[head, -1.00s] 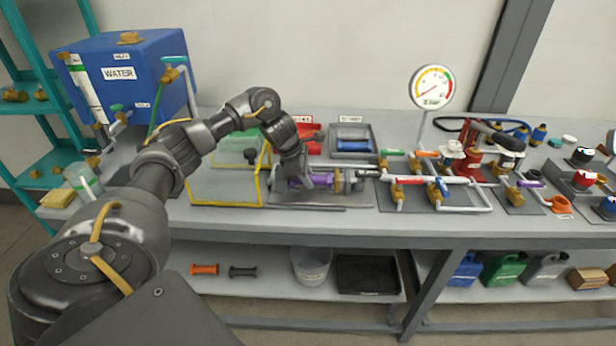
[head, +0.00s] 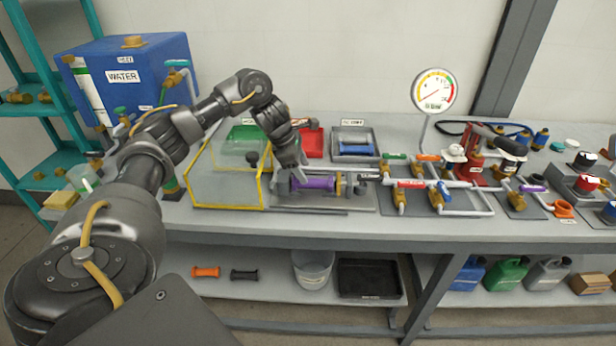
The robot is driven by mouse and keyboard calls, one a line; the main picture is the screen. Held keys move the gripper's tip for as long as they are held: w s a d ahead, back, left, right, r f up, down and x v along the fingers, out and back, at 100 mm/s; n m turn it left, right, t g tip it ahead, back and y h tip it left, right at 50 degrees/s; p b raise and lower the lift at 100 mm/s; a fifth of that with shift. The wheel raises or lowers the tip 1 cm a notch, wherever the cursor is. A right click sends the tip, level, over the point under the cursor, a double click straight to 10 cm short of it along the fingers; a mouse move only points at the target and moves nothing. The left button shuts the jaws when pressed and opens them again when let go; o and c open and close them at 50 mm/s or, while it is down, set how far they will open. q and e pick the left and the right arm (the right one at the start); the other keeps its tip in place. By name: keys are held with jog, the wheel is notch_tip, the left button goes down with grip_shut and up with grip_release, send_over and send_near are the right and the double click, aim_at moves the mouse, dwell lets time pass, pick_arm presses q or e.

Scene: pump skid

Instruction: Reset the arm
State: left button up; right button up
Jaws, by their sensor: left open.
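My left arm reaches in from the left over the bench. Its gripper (head: 292,168) hangs just above the left part of a purple cylinder (head: 316,184). The cylinder lies in a cradle with brass-coloured end parts on a grey plate (head: 350,203). The jaws are open with nothing seen between them; the fingertips are small and partly merge with the cradle behind. My right gripper is not in view.
A yellow-framed clear guard (head: 228,185) stands just left of the cradle. Behind are a red tray (head: 313,146) and a grey tray with a blue cylinder (head: 354,150). Pipes with valves (head: 436,197) and a gauge (head: 434,92) stand right. A blue water tank (head: 130,75) is back left.

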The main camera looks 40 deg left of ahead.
pick_arm(q)
jog(key=p+v, duration=0.1)
jog(key=v, duration=0.4)
